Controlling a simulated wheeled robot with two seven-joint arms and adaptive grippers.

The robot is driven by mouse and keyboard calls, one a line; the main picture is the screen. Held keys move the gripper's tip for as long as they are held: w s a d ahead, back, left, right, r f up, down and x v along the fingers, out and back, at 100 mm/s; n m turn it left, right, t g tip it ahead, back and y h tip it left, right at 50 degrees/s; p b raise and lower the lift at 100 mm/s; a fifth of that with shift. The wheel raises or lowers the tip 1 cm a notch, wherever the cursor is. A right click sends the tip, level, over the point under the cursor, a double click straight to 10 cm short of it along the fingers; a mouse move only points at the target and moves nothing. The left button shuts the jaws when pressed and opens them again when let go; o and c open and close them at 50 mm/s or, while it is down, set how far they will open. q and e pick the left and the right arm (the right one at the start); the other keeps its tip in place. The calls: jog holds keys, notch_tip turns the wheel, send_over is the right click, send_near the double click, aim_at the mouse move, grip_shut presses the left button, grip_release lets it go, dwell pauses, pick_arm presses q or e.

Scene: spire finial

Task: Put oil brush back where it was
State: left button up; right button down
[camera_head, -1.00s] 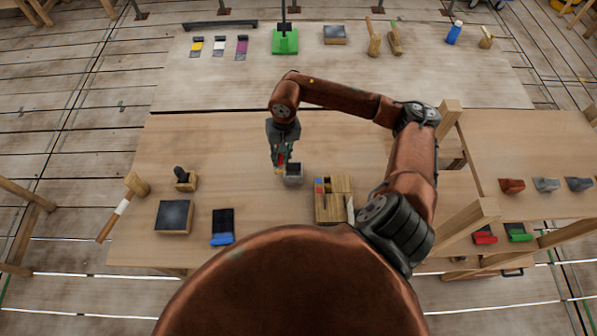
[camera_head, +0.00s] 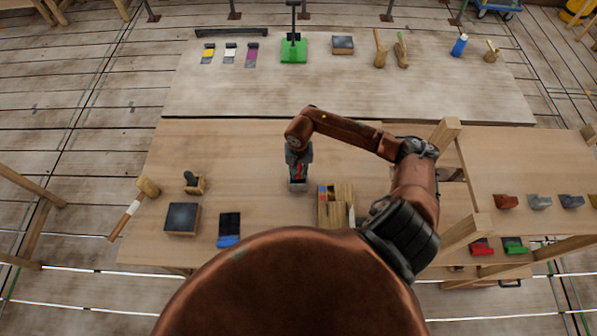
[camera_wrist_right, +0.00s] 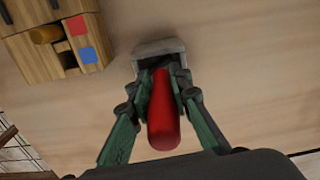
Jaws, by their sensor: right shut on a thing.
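The oil brush shows as a red handle (camera_wrist_right: 163,118) in the right wrist view. My right gripper (camera_wrist_right: 160,85) is shut on it, with green-sided fingers on both sides of the handle. A small grey open-topped container (camera_wrist_right: 158,47) is right at the fingertips; in the head view it (camera_head: 298,187) stands on the wooden table directly below my right gripper (camera_head: 299,168). The brush's lower end is hidden at the container's mouth, and I cannot tell how deep it sits. My left gripper is not in view.
A wooden block organiser (camera_head: 335,207) stands close on the right of the container. A hammer (camera_head: 134,207), a stamp-like tool (camera_head: 194,183), a dark square block (camera_head: 182,218) and a blue-edged brush (camera_head: 229,230) lie to the left. The table behind the container is clear.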

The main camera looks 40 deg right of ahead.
jog(key=shift+f+b, duration=0.15)
jog(key=shift+b, duration=0.15)
jog(key=c, duration=1.8)
grip_release()
jog(key=shift+o, duration=0.2)
jog(key=shift+r+p, duration=0.25)
jog(key=shift+p, duration=0.1)
notch_tip(320, 180, up, 10)
jog(key=b, duration=0.3)
jog(key=shift+d+r, duration=0.1)
jog(key=shift+r, duration=0.85)
jog(key=shift+f, duration=0.1)
